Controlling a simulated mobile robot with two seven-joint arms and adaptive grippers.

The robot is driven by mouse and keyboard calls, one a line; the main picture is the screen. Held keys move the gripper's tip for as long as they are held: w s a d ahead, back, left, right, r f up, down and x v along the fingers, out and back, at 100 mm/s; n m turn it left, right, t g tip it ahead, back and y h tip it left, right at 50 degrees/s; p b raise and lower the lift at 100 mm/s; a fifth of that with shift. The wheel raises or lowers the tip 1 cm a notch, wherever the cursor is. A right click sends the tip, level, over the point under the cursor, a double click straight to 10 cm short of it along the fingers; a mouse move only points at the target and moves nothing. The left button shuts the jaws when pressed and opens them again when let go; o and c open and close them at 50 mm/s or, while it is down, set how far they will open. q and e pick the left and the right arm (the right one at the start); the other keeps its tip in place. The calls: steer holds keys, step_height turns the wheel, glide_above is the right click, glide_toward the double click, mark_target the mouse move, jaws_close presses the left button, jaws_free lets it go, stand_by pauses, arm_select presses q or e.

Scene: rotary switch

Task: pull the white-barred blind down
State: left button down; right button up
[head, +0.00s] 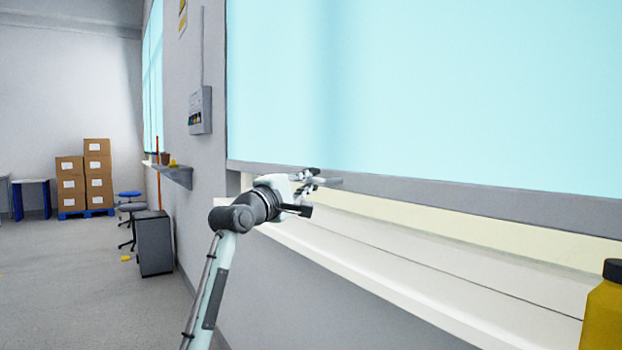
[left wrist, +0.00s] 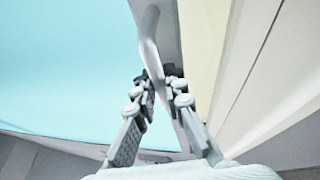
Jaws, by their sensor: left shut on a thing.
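The blind (head: 420,85) is a wide light blue sheet with a grey-white bar (head: 480,196) along its bottom edge. The bar hangs a little above the window sill, and a pale yellowish strip shows beneath it. My left gripper (head: 320,180) is at the bar, near its left end. In the left wrist view, the gripper (left wrist: 160,78) has its fingers closed around a pale piece at the bar (left wrist: 152,40), with the blue sheet (left wrist: 65,70) to the left. The fingers hide part of this contact. My right gripper is not in view.
The white sill (head: 440,260) runs below the blind. A yellow bottle with a black cap (head: 604,315) stands at the lower right. A control box (head: 200,110) and a small shelf (head: 172,174) are on the wall at left. The floor further left is mostly open.

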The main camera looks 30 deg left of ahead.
arm_select(q)
steer(key=shift+w+d+f, duration=0.1)
steer(key=shift+f, duration=0.35)
steer(key=c, duration=1.6)
jaws_free()
steer(key=shift+o, duration=0.2)
steer(key=shift+r, duration=0.15)
steer(key=shift+s, duration=0.3)
steer(key=s+f, duration=0.2)
steer(key=s, duration=0.9)
steer(key=shift+s, duration=0.25)
steer(key=shift+f, duration=0.1)
